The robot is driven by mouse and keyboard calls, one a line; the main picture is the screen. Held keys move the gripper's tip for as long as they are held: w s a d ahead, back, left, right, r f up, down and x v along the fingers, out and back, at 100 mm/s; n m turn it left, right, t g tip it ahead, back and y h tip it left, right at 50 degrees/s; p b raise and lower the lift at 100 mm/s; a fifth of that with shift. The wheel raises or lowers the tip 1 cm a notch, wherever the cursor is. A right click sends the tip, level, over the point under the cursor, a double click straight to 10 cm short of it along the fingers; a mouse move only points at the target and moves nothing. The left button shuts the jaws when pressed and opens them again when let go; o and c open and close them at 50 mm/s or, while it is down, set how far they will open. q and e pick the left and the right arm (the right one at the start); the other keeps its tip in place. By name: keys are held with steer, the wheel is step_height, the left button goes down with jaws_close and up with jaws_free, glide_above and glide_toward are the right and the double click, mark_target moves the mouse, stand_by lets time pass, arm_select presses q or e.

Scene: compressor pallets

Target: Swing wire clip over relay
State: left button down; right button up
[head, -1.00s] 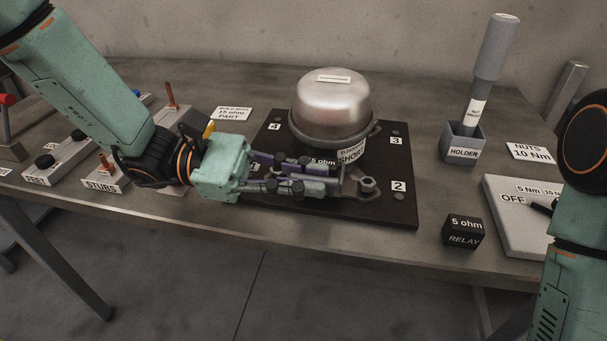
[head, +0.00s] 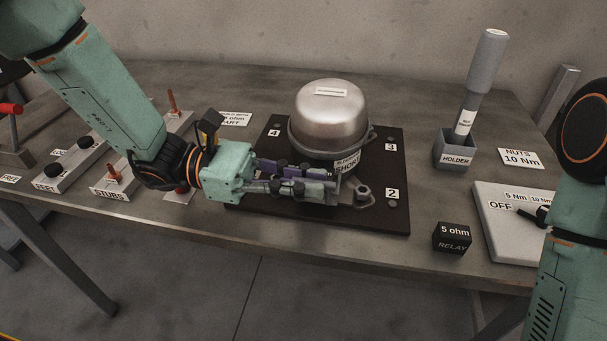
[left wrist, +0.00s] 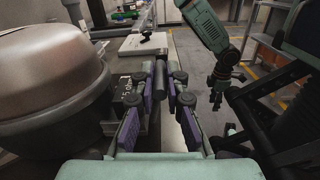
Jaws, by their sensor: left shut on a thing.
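The domed compressor (head: 332,108) stands on a dark base plate (head: 385,165) and fills the left of the left wrist view (left wrist: 45,85). My left gripper (head: 335,188) reaches across its near side. In the left wrist view its fingers (left wrist: 163,85) are shut on a thin dark bar, apparently the wire clip (left wrist: 160,78). A box labelled 5 ohm (left wrist: 127,100) sits between compressor and fingers there; the fingers hide it in the head view. A loose black 5 ohm relay (head: 453,238) stands at the table's front edge. My right gripper (left wrist: 222,85) is small in the left wrist view; its jaws are unclear.
A holder (head: 456,150) with a grey tool (head: 485,65) stands at the back right. A white board marked OFF (head: 495,225) lies at the right. Racks labelled FEET (head: 65,165) and STUBS (head: 115,185) are at the left. A mounting stub rises near corner 2.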

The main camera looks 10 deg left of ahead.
arm_select(q)
steer(key=c, duration=1.4)
jaws_free()
steer(key=shift+o, duration=0.2)
steer(key=shift+a, duration=0.1)
steer(key=shift+a, duration=3.7)
